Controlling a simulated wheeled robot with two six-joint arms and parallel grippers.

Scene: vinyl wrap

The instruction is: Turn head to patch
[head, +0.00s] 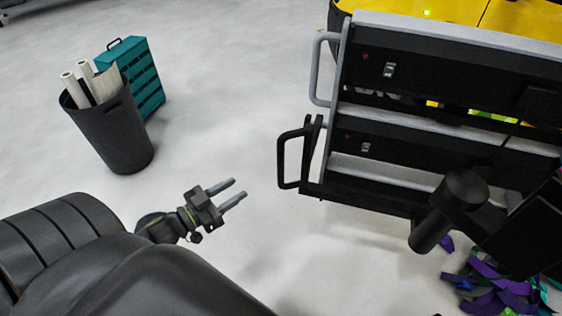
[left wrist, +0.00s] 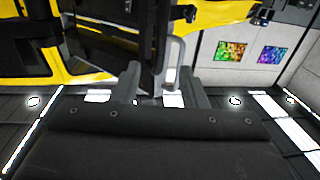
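My left gripper (head: 239,188) is open and empty, with its two grey fingers apart over the pale floor. It is left of the black cart's handle and not touching it. In the left wrist view my left gripper (left wrist: 159,75) shows both fingers spread. No patch shows clearly in the head view. The left wrist view holds two small rainbow-coloured squares, one on the left (left wrist: 231,52) and one on the right (left wrist: 272,55), on a pale wall; I cannot tell whether either is the patch. My right gripper's fingers are not visible.
A black drawer cart (head: 395,125) with protruding handles stands right of centre, before a yellow machine (head: 440,12). Purple and green strips (head: 495,285) lie at lower right. A dark bin (head: 112,130) with white rolls and a teal crate (head: 147,85) stand left. Floor between is clear.

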